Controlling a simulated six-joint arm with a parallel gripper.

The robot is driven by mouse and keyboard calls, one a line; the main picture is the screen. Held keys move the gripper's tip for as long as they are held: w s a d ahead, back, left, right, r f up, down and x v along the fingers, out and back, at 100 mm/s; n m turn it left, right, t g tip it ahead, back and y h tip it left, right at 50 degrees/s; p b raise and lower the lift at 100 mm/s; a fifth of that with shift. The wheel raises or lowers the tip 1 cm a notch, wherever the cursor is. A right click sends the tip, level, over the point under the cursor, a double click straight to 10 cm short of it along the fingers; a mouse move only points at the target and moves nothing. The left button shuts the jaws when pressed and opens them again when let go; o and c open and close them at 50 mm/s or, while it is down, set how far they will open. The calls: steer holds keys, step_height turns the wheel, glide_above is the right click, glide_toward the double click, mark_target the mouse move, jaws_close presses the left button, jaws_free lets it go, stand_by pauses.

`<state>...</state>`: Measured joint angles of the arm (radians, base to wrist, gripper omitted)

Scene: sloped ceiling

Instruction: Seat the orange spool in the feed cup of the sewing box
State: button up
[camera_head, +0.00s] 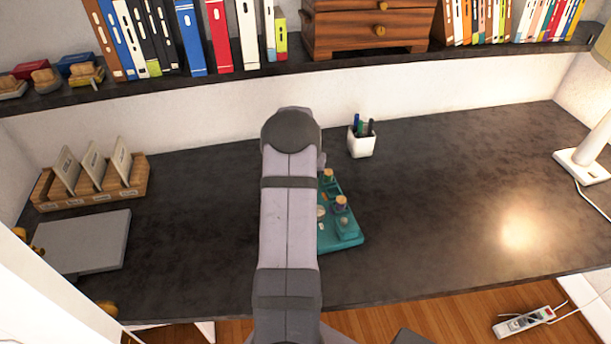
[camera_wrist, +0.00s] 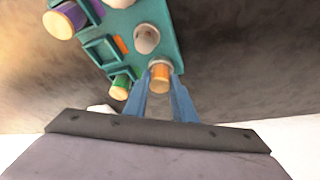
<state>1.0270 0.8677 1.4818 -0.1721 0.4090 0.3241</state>
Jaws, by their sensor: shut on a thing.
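The teal sewing box (camera_head: 352,240) lies on the dark desk, partly hidden by my arm in the head view. It also shows at the top of the wrist view (camera_wrist: 167,22). My gripper (camera_wrist: 160,88) has its blue fingers shut on the orange spool (camera_wrist: 160,74), at the box's edge. A pale ring (camera_wrist: 162,62) shows at the spool's far end; I cannot tell whether it is a cup rim or the spool's flange, or whether the spool is seated. A whitish round cup-like piece (camera_wrist: 147,38) stands beside it on the box. The head view hides my gripper and the orange spool.
The box also bears a purple spool (camera_wrist: 67,18) and a green spool (camera_wrist: 121,84) near my fingers. A white pen cup (camera_head: 361,143) stands behind the box. A card holder (camera_head: 130,188) and grey slab (camera_head: 85,245) lie left.

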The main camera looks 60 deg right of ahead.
steer(key=shift+f, duration=0.1)
steer(key=shift+f, duration=0.15)
steer(key=o, duration=1)
steer(key=shift+r, duration=0.3)
steer(key=shift+b+v, duration=1.9)
steer(key=shift+v, duration=4.1)
steer(key=shift+a, duration=0.1)
